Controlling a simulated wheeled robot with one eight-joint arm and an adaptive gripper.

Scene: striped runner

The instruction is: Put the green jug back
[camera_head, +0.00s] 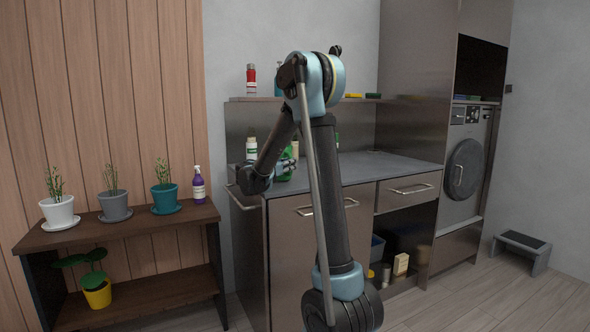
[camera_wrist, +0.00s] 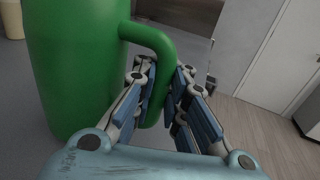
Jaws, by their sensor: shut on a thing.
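The green jug (camera_wrist: 75,65) fills the left of the wrist view, upright, with its handle (camera_wrist: 150,40) curving out to the right. My gripper (camera_wrist: 165,95) is shut on the handle, its two jointed fingers on either side of it. In the head view my gripper (camera_head: 290,166) is at the front left of the grey counter (camera_head: 360,167). There the green jug (camera_head: 284,176) shows only in part behind my arm. I cannot tell whether the jug's base touches the counter.
Bottles stand at the counter's back left, including a white one with a green label (camera_head: 251,148). A shelf (camera_head: 262,99) above holds a red bottle (camera_head: 251,78). A wooden plant bench (camera_head: 120,226) with potted plants and a purple bottle (camera_head: 198,186) stands left. The counter's right part is clear.

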